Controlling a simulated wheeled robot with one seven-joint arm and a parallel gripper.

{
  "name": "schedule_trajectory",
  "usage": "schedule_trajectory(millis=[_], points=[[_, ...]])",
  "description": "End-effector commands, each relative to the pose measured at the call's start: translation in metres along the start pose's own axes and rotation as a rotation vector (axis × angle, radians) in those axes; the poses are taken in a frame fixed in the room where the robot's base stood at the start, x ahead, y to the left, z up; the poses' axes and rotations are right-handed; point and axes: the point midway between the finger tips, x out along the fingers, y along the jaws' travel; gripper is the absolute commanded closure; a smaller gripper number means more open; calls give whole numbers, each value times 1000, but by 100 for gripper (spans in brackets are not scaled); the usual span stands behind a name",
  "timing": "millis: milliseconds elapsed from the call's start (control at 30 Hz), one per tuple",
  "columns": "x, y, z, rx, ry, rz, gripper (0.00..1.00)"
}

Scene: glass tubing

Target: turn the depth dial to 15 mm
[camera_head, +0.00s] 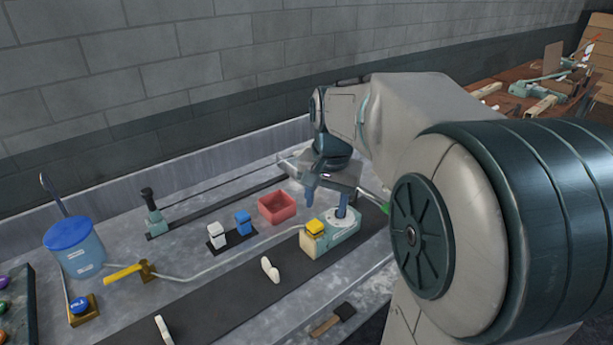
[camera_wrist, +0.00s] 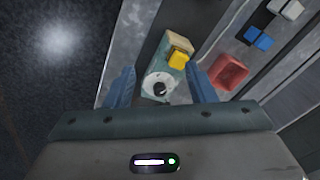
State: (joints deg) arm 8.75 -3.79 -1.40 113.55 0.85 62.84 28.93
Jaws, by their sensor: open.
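The depth dial (camera_wrist: 160,86) is a white round disc with a dark knob at its centre, on the teal end of a small machine (camera_wrist: 178,42). I cannot read its marks. A yellow block (camera_wrist: 178,59) sits on the machine beside the dial. My gripper (camera_wrist: 161,80) is open, its two blue fingers to either side of the dial in the wrist view, with nothing between them. In the head view the machine (camera_head: 312,244) stands on the dark strip, and my gripper (camera_head: 326,203) is above its right end. The dial is partly hidden there by a finger.
A red bin (camera_head: 277,207) lies behind the machine, with a blue block (camera_head: 243,222) and a white block (camera_head: 216,233) to its left. A blue bucket (camera_head: 75,250), a yellow lever (camera_head: 125,273) and a blue button (camera_head: 80,305) are at the left. Small pale pieces (camera_head: 270,270) lie on the strip.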

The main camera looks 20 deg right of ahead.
Motion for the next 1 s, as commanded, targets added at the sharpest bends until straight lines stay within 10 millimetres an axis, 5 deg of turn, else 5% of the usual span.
schedule_trajectory(millis=[200,400,667,1000], points=[[-4,-4,-88,343,-47,44,50],[2,1,-132,534,-68,72,50],[16,4,-142,590,-74,81,50],[83,7,-134,588,-77,82,50]])
